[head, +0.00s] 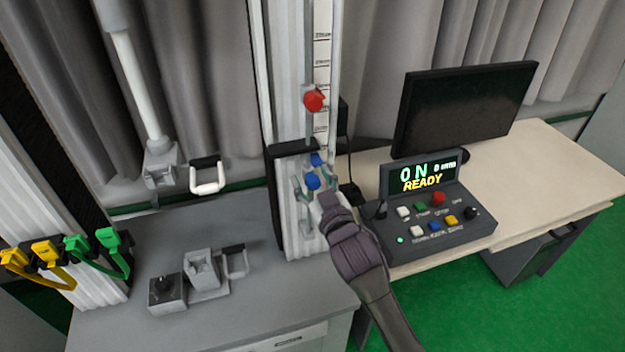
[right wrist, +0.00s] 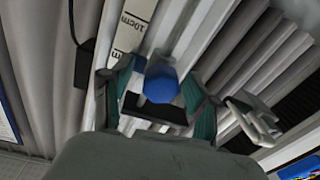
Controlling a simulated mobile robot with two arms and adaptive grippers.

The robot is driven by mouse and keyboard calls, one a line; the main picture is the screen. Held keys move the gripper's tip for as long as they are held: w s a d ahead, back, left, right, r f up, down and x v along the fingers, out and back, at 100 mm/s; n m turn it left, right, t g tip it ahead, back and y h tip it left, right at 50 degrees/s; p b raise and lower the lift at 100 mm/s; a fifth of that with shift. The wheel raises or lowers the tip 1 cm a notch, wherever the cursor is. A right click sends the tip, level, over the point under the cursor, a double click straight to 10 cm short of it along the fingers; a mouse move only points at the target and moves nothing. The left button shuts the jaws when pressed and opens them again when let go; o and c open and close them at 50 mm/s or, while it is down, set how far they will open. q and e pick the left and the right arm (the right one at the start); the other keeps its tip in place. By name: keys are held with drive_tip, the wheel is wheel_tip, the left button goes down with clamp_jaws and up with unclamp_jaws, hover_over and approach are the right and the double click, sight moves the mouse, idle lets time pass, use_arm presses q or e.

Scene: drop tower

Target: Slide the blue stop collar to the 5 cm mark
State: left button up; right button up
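The blue stop collar shows as a round blue knob (head: 313,181) low on the upright tower (head: 289,60), with another blue part just above it. The knob also shows in the right wrist view (right wrist: 161,84), in front of the white scale strip (right wrist: 134,24) beside a "10cm" label. My right gripper (head: 315,190) is open, with one finger on each side of the blue knob. In the right wrist view a gap shows between the knob and each finger. Part of the collar behind the knob is hidden. My left gripper is not in view.
A red knob (head: 314,100) sits higher on the tower. A control box (head: 433,215) reading "READY" and a monitor (head: 463,108) stand on the desk at right. A grey bench (head: 250,280) holds small fixtures. Yellow and green clips (head: 75,245) hang at left.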

drive_tip(key=v, duration=1.2)
idle(0.3)
drive_tip(key=s+d+f+m+g+h, duration=0.1)
drive_tip(key=s+d+f+g, duration=0.2)
drive_tip(key=f, duration=1)
drive_tip(key=s+d+f+g+h, duration=0.2)
drive_tip(key=f, duration=1)
drive_tip(key=s+d+f+m+g+h, duration=0.1)
drive_tip(key=s+d+f+g, duration=0.2)
drive_tip(key=f, duration=1)
drive_tip(key=s+d+f+g+h, duration=0.1)
drive_tip(key=s+d+f+g, duration=0.3)
drive_tip(key=s+f, duration=0.9)
drive_tip(key=s+d+f+g, duration=0.2)
drive_tip(key=s+d+f, duration=0.1)
drive_tip(key=s, duration=0.7)
drive_tip(key=s+d+f+m+g+h, duration=0.1)
drive_tip(key=s+d+f, duration=0.3)
drive_tip(key=s, duration=0.7)
wheel_tip(320, 180, down, 2)
drive_tip(key=shift+s+d+m+g, duration=0.2)
drive_tip(key=shift+s+m+g, duration=0.1)
drive_tip(key=shift+s+g, duration=0.1)
